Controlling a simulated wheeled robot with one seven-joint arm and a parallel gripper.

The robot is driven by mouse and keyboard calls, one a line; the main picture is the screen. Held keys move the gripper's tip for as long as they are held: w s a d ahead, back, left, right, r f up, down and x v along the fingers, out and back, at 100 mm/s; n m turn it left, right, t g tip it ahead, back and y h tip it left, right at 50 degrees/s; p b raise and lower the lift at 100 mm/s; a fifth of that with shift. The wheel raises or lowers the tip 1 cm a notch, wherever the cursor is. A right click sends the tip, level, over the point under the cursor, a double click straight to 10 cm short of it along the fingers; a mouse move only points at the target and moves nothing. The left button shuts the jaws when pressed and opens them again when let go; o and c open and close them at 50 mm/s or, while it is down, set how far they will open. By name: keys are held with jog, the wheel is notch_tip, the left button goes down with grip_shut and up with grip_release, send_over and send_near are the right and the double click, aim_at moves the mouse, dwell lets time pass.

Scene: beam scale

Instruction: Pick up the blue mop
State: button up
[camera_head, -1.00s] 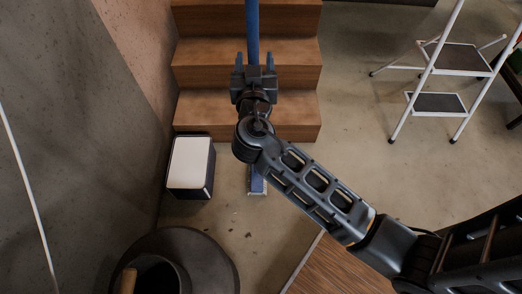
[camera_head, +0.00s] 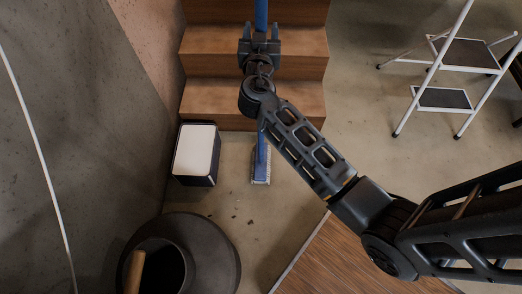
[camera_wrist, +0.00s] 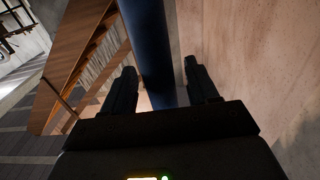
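The blue mop stands upright in front of the wooden steps. Its blue pole (camera_head: 261,14) shows above my gripper, and its flat blue head (camera_head: 261,166) rests on the floor in the head view. My gripper (camera_head: 260,42) is at the pole, well above the mop head. In the wrist view the pole (camera_wrist: 151,45) runs between the two fingers of my gripper (camera_wrist: 160,88). The fingers are apart, one on each side, with narrow gaps to the pole. My wrist and forearm hide the middle of the pole in the head view.
Wooden steps (camera_head: 215,95) rise behind the mop. A white-topped dark box (camera_head: 197,152) stands left of the mop head. A large dark round vessel (camera_head: 215,250) is at the lower left. A white step stool (camera_head: 440,98) stands at the right.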

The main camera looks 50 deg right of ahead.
jog(key=c, duration=1.1)
jog(key=shift+r, duration=0.1)
grip_shut()
jog(key=shift+r, duration=0.15)
